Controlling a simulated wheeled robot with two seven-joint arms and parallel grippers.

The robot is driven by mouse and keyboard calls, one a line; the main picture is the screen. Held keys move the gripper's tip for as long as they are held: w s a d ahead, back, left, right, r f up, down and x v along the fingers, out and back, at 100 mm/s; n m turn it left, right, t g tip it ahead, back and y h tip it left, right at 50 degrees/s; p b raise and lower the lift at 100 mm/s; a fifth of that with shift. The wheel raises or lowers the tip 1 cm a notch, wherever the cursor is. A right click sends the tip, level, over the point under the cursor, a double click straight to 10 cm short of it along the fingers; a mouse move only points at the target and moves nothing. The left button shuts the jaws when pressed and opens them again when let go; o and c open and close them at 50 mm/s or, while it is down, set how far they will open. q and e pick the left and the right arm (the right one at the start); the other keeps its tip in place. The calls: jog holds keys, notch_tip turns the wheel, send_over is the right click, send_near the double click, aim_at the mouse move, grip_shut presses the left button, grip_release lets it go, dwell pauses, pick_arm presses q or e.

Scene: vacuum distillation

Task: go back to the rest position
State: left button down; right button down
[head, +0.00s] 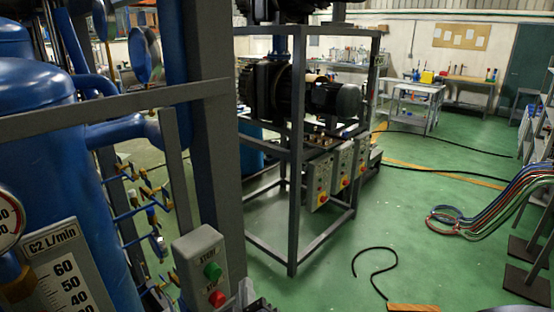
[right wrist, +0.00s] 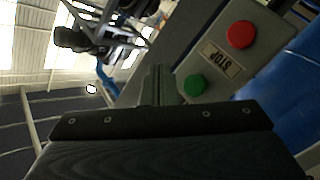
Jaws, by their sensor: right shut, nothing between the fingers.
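A grey control box (head: 196,250) with a green button (head: 212,270) and a red button (head: 217,298) is fixed at the dark post in the lower middle of the head view. In the right wrist view the same box shows upside down, with its red button (right wrist: 240,35) at the upper right and its green button (right wrist: 195,85) lower. My right gripper (right wrist: 158,82) is shut and empty, its fingers appearing just left of the green button. Their distance from the box is unclear. In the head view only a small dark part of it shows at the bottom edge. My left gripper is out of view.
A blue tank (head: 40,110) and a flow gauge (head: 65,270) stand close on the left. A dark post (head: 212,130) rises beside the box. A grey pump frame (head: 296,180) stands in the middle. A black cable (head: 375,250) lies on the green floor, otherwise largely open at right.

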jog(key=w+d+r+m+g+y, duration=0.2)
jog(key=d+m+g+y, duration=0.25)
jog(key=d, duration=0.85)
jog(key=s+d+f+m+g+h, duration=0.2)
jog(key=s+d+f+m+g, duration=0.1)
jog(key=s+d, duration=0.5)
jog(key=s+d+f+m+g+h, duration=0.1)
jog(key=s+d+f+m+g, duration=0.3)
jog(key=s+d, duration=0.4)
jog(key=shift+s+d+f+h, duration=0.35)
jog(key=shift+s+f, duration=0.1)
jog(key=shift+s, duration=0.55)
